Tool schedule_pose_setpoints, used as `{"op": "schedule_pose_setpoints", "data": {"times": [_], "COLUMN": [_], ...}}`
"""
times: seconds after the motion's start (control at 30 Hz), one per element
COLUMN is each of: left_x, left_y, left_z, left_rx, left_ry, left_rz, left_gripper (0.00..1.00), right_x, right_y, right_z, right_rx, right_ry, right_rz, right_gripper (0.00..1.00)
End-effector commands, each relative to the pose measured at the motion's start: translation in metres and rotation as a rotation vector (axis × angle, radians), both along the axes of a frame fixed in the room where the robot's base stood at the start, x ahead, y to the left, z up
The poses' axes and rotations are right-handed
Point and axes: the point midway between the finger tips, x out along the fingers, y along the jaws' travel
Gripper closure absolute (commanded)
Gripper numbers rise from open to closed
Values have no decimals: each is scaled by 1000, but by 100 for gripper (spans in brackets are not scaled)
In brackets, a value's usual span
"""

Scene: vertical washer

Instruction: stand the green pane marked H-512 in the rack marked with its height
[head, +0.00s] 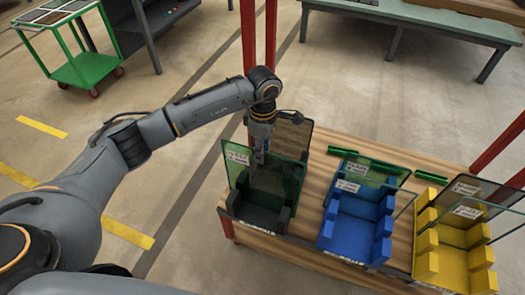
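A green pane (238,172) with a white label stands upright in the dark rack (262,216) at the left end of the wooden table. The label print is too small to read surely. My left gripper (261,156) points down at the upper part of the panes in this rack. Its fingertips are small and overlap the glass, so I cannot tell whether they grip it. A blue rack (352,236) holds green glass (375,172) with white labels. A yellow rack (452,262) holds labelled panes (478,190). My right gripper is out of view.
A dark grey pane (293,135) stands behind the dark rack. Green bars (430,177) lie on the wooden table (322,165). Red posts (249,35) rise at its corners.

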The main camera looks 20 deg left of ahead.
Motion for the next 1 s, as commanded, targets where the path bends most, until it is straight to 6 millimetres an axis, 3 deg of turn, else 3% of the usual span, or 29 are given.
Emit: {"op": "schedule_pose_setpoints", "data": {"times": [0.3,0.5,1.0], "left_x": [3,3,3], "left_y": [0,0,0], "left_z": [69,99,110], "left_rx": [0,-1,-1], "left_ry": [-7,-5,-4], "left_rz": [-1,0,0], "left_gripper": [68,68,68], "right_x": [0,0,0], "right_y": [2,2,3], "right_z": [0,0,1], "right_rx": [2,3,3], "right_ry": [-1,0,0], "right_rz": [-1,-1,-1], "right_gripper": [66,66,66]}}
